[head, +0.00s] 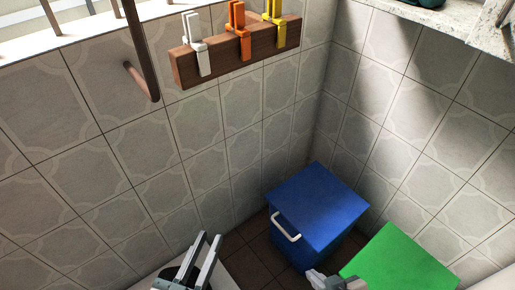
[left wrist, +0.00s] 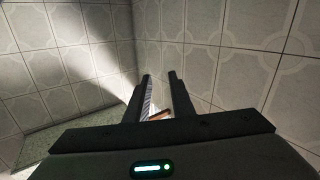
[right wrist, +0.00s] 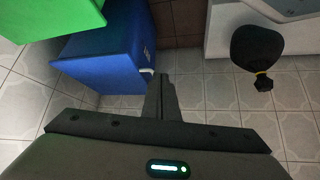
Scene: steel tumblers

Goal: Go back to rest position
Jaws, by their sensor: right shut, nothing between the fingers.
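My left gripper (head: 210,240) is low in the head view, pointing up in front of the tiled wall. Its two fingers stand apart with nothing between them. In the left wrist view, its fingers (left wrist: 160,76) also show a gap, with tiled walls beyond. My right gripper (head: 316,273) is at the lower edge of the head view, in front of the blue box. In the right wrist view its fingers (right wrist: 160,78) are together and empty, pointing past the blue box. No steel tumbler shows in any view.
A blue box (head: 318,196) with a white handle stands in the corner beside a green box (head: 401,262). A wooden rail (head: 222,63) with white, orange and yellow clips hangs on the wall. A stone-like ledge (head: 440,14) is at upper right. A black bulb-shaped object (right wrist: 257,48) shows below.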

